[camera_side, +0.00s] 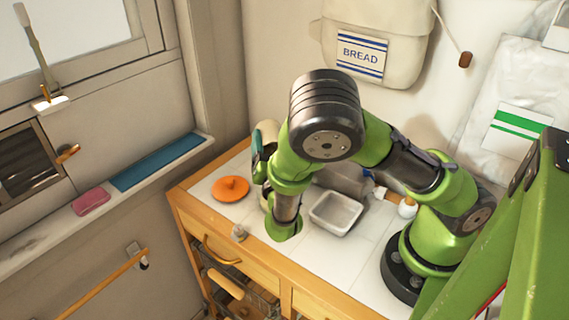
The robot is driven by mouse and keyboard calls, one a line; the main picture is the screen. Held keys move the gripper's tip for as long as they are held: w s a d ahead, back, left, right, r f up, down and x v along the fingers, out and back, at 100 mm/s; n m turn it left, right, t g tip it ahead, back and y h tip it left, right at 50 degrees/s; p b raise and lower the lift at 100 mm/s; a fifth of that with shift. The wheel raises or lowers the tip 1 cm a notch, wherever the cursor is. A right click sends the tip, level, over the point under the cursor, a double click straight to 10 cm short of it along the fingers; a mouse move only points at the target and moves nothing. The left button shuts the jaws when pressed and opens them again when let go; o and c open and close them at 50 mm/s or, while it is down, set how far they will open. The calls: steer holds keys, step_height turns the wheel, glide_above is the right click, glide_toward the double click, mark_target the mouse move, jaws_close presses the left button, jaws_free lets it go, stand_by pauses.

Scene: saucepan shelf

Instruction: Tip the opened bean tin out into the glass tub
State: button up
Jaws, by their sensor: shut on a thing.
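The tub (336,212) is a pale, rectangular, open-topped container on the white tiled counter, just right of the end of my arm. No food shows in it from here. My wrist hangs low over the counter between the tub and the orange lid. My gripper is hidden behind the wrist, so its jaws and anything in them do not show. I cannot make out the bean tin; it may be hidden behind my arm.
An orange round lid (230,188) lies at the counter's left. A cream object (267,131) stands partly hidden behind my arm. A small metallic item (238,232) sits near the front edge. A greyish thing (348,180) is behind the tub. A bread bag (375,45) hangs on the wall.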

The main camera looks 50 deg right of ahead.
mark_target(273, 139)
steer(key=shift+r, duration=0.25)
steer(key=shift+s+a+r+t+h, duration=0.15)
steer(key=shift+s+a+t+h, duration=0.1)
steer(key=shift+t+h, duration=0.45)
stand_by(0.7)
steer(key=shift+s+a+r+t+h, duration=0.15)
steer(key=shift+r+t+h, duration=0.15)
steer(key=shift+r, duration=0.15)
steer(key=shift+s+a+r+t+h, duration=0.1)
steer(key=shift+r+t+h, duration=0.2)
steer(key=shift+r, duration=0.1)
stand_by(0.6)
steer(key=shift+s+a+t+h, duration=0.1)
steer(key=shift+t+h, duration=0.3)
stand_by(0.3)
steer(key=shift+d+f+m+g+y, duration=0.1)
steer(key=shift+d+m+g+y, duration=0.25)
steer(key=shift+g, duration=0.35)
steer(key=shift+w+d+f+g+y, duration=0.1)
steer(key=shift+w+f+g+y, duration=0.15)
steer(key=shift+f+y, duration=0.2)
steer(key=shift+w+d+f+g+y, duration=0.15)
steer(key=shift+f+g+y, duration=0.1)
steer(key=shift+f+y, duration=0.15)
steer(key=shift+w+a, duration=0.1)
steer(key=shift+a, duration=0.05)
